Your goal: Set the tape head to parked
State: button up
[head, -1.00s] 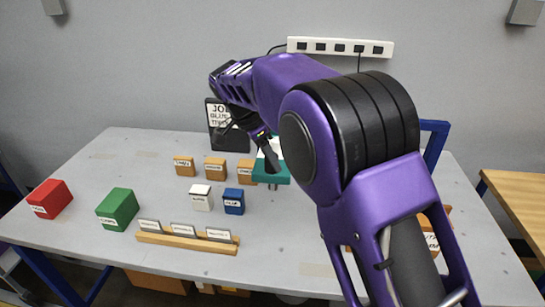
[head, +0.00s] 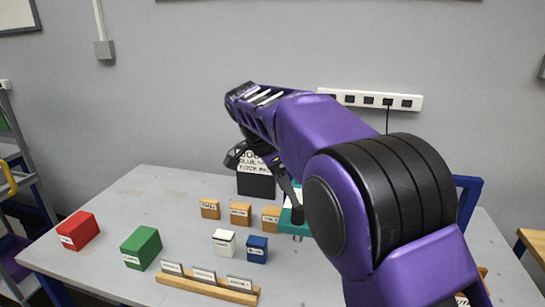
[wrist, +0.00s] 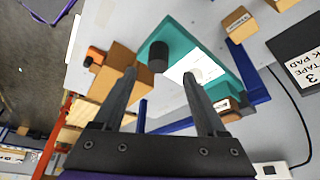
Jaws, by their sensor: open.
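The teal plotter (wrist: 185,45) carries a white sheet (wrist: 190,68) and a black upright cylinder (wrist: 158,57) near one edge. I cannot tell for sure whether that cylinder is the tape head. In the head view the plotter's teal edge (head: 288,221) shows beside my arm, which hides most of it. My gripper (wrist: 159,74) is open and empty, with its fingers apart over the plotter and the black cylinder between and beyond the tips. In the head view my gripper (head: 290,192) hangs above the teal edge.
A wooden block (wrist: 118,72) with an orange knob (wrist: 95,55) is beside the plotter. Red (head: 78,230) and green (head: 141,247) boxes, white (head: 224,242) and blue (head: 257,249) blocks and a card rack (head: 205,288) stand left. A dark sign (head: 256,183) stands behind.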

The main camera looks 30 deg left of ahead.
jog(key=v, duration=1)
jog(key=shift+p, duration=0.45)
jog(key=shift+r, duration=0.1)
